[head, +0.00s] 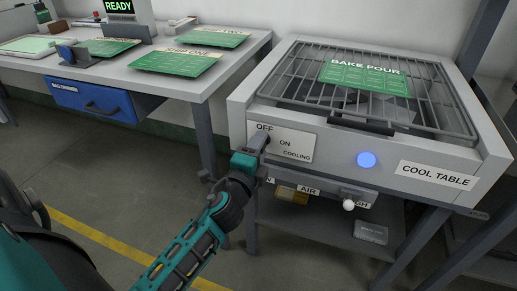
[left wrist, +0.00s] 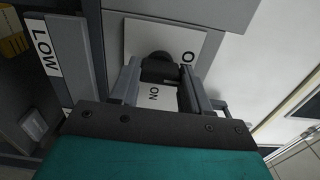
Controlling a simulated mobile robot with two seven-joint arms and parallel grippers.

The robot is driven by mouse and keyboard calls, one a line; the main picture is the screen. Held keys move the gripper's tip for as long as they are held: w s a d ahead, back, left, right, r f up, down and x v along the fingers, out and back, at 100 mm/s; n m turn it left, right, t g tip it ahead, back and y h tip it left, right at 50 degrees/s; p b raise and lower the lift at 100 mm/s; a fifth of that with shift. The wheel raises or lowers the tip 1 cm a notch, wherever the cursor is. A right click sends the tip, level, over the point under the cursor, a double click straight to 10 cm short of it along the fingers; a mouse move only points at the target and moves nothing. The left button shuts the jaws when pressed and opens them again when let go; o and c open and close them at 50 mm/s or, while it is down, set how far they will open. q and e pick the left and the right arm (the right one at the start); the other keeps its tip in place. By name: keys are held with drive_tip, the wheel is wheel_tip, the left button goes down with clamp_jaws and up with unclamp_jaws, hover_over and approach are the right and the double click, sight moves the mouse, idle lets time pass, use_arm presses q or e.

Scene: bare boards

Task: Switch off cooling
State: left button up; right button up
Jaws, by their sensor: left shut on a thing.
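The cool table (head: 436,175) stands at the right, with a white switch plate (head: 292,142) on its front marked OFF, ON and COOLING. A dark cooling switch knob (left wrist: 158,66) sits on that plate, between the fingers in the left wrist view. My left gripper (head: 259,148) is shut on the knob, just below the OFF mark. The gripper partly hides the knob, so its exact setting is hard to tell. A round blue lamp (head: 367,159) on the table front looks lit. My right gripper is not in view.
A green BAKE FOUR board (head: 361,76) lies on the wire rack (head: 294,76). Below is an AIR control with a white-tipped lever (head: 348,204). A bench (head: 205,88) with green boards and a blue drawer (head: 94,101) stands left. Open floor lies in front.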

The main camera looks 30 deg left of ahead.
use_arm(q)
drive_tip(key=shift+n, duration=0.3)
drive_tip(key=o, duration=1.1)
drive_tip(key=shift+c, duration=0.2)
drive_tip(key=shift+s, duration=0.1)
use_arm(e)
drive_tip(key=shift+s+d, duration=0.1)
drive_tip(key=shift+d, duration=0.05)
